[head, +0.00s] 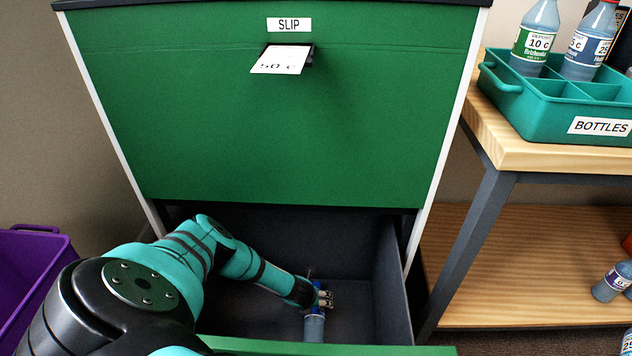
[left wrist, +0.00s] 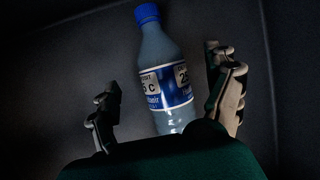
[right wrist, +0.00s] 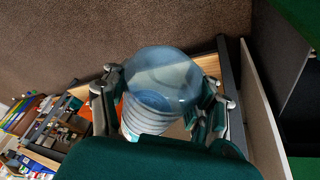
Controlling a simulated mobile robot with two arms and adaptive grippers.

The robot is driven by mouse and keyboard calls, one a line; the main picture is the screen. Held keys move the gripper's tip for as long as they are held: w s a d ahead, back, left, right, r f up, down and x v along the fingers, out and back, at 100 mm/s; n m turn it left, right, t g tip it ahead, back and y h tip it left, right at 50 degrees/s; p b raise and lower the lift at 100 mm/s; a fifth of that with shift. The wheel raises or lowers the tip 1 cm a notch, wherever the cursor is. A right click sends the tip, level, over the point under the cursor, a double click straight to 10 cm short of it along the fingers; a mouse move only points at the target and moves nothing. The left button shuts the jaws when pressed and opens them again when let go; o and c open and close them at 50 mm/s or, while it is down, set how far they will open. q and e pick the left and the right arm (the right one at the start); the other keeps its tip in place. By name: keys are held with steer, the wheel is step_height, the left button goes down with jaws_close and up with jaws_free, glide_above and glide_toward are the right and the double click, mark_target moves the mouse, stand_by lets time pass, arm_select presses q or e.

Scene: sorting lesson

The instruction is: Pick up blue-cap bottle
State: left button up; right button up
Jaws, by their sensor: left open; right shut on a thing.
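The blue-cap bottle (left wrist: 162,62) lies in the drawer, its cap toward the top of the left wrist view. Its blue and white label reads 25 c. In the head view, part of the bottle (head: 314,327) shows below my left gripper (head: 322,298). In the left wrist view, my left gripper (left wrist: 160,75) is open, with one finger on each side of the bottle and visible gaps. The right gripper is outside the head view.
The green machine's open grey drawer (head: 393,270) surrounds my left forearm. A 50 c slip (head: 279,60) sticks out of its slot. A teal bottle crate (head: 540,102) stands on the wooden table (head: 540,150); a purple bin (head: 28,270) is at left.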

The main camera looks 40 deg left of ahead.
arm_select(q)
steer(key=b+x, duration=0.4)
steer(key=x, duration=0.1)
steer(key=shift+w, duration=0.15)
arm_select(e)
step_height(320, 180, down, 4)
steer(key=shift+f, duration=0.2)
arm_select(q)
steer(key=shift+r, duration=0.15)
arm_select(e)
steer(key=shift+r, duration=0.1)
arm_select(q)
steer(key=c, duration=1.1)
